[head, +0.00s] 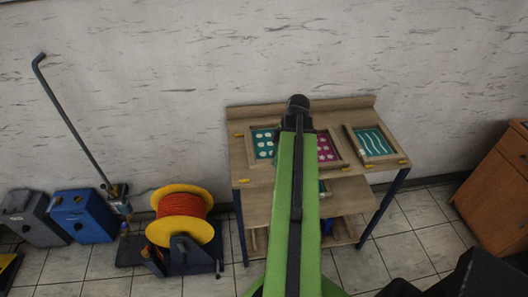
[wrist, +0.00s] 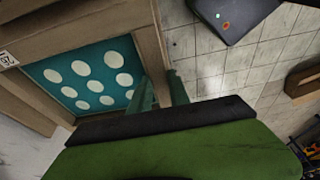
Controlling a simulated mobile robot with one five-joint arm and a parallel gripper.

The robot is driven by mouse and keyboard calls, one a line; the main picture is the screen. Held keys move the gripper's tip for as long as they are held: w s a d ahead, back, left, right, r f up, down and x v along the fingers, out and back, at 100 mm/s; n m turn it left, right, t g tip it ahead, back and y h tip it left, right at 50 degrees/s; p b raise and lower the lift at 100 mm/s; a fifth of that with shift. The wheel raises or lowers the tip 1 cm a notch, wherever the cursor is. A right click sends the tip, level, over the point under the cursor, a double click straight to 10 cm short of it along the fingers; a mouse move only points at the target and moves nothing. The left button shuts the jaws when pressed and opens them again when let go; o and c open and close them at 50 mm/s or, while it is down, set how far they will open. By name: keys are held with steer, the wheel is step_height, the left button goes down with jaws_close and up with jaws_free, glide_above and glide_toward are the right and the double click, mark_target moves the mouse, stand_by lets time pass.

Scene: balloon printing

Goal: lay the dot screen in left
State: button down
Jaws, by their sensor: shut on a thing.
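The dot screen (wrist: 86,78) is a teal panel with white dots in a wooden frame. In the wrist view my gripper (wrist: 160,92) has its two green fingers either side of the frame's bar, shut on it. In the head view the teal dotted panel (head: 263,143) shows at the left of the wooden table (head: 240,160), partly behind my green arm. My arm hides the gripper there. I cannot tell whether the screen touches the table.
A magenta dotted panel (head: 328,148) lies right of my arm, and a teal wave screen (head: 373,141) farther right. Yellow clips (head: 243,181) sit along the table. An orange cable reel (head: 181,213) stands left on the tiled floor. A wooden cabinet (head: 502,175) stands right.

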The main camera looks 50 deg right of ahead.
steer(key=w, duration=0.1)
steer(key=w+a, duration=0.1)
steer(key=w, duration=0.2)
steer(key=shift+w+a+r, duration=0.25)
steer(key=shift+w+a, duration=0.05)
steer(key=shift+a, duration=0.05)
step_height(320, 180, down, 8)
steer(key=b, duration=0.8)
steer(key=shift+f, duration=0.25)
steer(key=shift+f+b, duration=0.1)
steer(key=shift+b, duration=0.2)
steer(key=c, duration=1.1)
jaws_free()
steer(key=shift+s, duration=0.1)
steer(key=shift+c, duration=0.2)
steer(key=p+v, duration=1.6)
steer(key=v, duration=0.1)
steer(key=shift+p, duration=0.4)
steer(key=shift+s+d, duration=0.1)
